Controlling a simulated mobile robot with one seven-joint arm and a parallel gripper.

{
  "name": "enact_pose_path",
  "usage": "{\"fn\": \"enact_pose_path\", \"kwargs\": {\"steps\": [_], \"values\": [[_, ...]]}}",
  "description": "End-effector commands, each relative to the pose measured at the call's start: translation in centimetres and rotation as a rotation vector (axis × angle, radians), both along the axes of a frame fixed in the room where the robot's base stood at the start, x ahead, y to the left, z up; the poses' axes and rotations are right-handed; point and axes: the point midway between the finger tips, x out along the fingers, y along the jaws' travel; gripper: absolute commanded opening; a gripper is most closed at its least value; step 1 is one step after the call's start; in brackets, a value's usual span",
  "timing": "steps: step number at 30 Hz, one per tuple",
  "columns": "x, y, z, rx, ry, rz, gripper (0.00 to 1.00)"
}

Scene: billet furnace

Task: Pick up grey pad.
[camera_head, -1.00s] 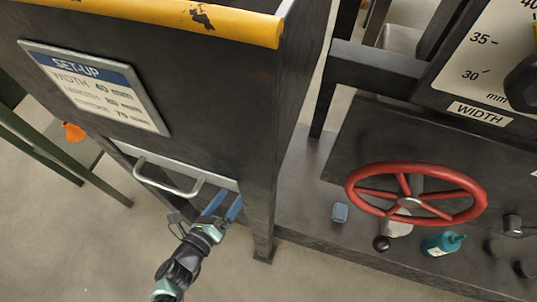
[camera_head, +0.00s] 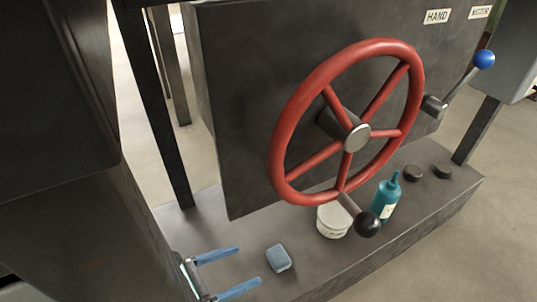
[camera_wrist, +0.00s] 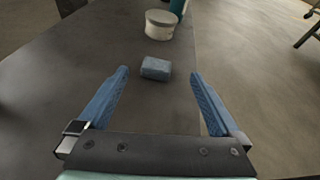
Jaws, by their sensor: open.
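A small blue-grey pad (camera_head: 279,258), a rounded block, lies flat on the dark ledge below the red handwheel. It is the only pad-like thing I see; its colour looks more blue than plain grey. In the wrist view the pad (camera_wrist: 156,68) lies just beyond my fingertips, roughly centred between them. My gripper (camera_head: 250,268) is open and empty, with two blue fingers pointing toward the pad from its left in the head view. In the wrist view my gripper (camera_wrist: 159,73) has its fingers spread wider than the pad, and they do not touch it.
On the dark ledge (camera_head: 400,215) a white tub (camera_head: 333,220) and a teal bottle (camera_head: 385,200) stand beyond the pad. The red handwheel (camera_head: 290,115) and its black knob (camera_head: 367,224) overhang them. Two dark round knobs (camera_head: 427,172) are farther right. A dark panel (camera_head: 60,90) rises at left.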

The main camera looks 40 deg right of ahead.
Motion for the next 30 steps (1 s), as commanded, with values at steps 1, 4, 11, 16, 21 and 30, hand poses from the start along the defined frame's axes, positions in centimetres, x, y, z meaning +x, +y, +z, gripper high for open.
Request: {"fn": "enact_pose_path", "kwargs": {"steps": [1, 4, 11, 16, 21, 30], "values": [[0.3, -0.1, -1.5, 0.018, -0.034, -0.040, 1.00], [0.7, 0.1, -1.9, 0.040, -0.080, -0.094, 1.00], [0.5, -1.2, -2.6, 0.050, -0.108, -0.128, 1.00], [-0.1, -3.8, -3.7, 0.049, -0.108, -0.126, 1.00], [-0.4, -5.1, -4.1, 0.050, -0.107, -0.122, 1.00], [-1.1, -7.8, -5.5, 0.048, -0.106, -0.125, 1.00]]}}
